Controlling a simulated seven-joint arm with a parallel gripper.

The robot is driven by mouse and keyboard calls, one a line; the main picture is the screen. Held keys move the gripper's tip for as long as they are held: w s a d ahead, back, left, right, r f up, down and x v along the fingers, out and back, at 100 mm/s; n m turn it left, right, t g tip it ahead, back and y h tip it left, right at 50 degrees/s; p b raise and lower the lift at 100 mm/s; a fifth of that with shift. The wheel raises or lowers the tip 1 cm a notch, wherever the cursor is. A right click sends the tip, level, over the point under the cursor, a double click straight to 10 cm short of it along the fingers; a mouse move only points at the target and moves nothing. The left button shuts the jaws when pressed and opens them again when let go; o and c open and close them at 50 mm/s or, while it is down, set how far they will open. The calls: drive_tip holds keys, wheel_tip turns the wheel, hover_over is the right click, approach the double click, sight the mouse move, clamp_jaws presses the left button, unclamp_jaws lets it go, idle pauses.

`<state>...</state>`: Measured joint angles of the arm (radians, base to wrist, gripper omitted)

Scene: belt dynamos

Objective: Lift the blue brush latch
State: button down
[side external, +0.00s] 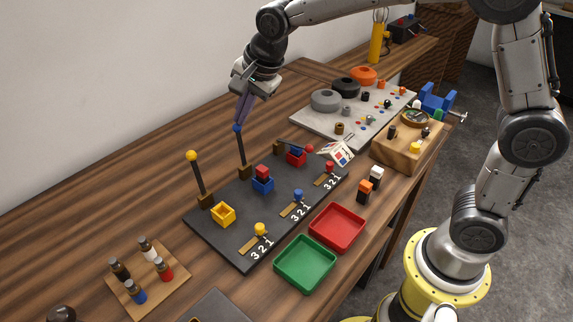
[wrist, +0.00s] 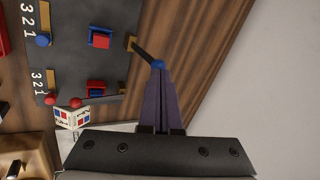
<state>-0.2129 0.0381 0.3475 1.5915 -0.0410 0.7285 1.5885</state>
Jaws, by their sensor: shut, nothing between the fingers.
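The blue brush latch appears to be the dark lever with a blue ball knob (side external: 237,128), standing nearly upright from a brown block at the back edge of the dark board (side external: 230,222). In the wrist view its blue knob (wrist: 158,64) shows at my fingertips. My gripper (side external: 240,119) is shut and empty, its purple fingers pointing down just above the knob. I cannot tell whether they touch it. A yellow-knobbed lever (side external: 192,157) also stands nearly upright. A red-knobbed lever (side external: 309,148) lies low toward the right.
On the board are a yellow holder (side external: 223,214), a blue holder (side external: 263,184) with a red block, and sliders marked 3 2 1. Red (side external: 338,228) and green (side external: 305,264) trays lie in front. A white cube (side external: 336,153) stands beside the red knob. The wall is behind.

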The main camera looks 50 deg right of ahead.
drive_tip(key=shift+w, duration=0.75)
drive_tip(key=shift+f, duration=0.1)
drive_tip(key=shift+r, duration=0.85)
drive_tip(key=shift+s+r, duration=0.1)
drive_tip(key=shift+r, duration=0.2)
drive_tip(key=w+d+r, duration=0.1)
drive_tip(key=w+r, duration=0.4)
drive_tip(key=r, duration=0.5)
drive_tip(key=shift+w+d, duration=0.15)
drive_tip(key=shift+w, duration=0.15)
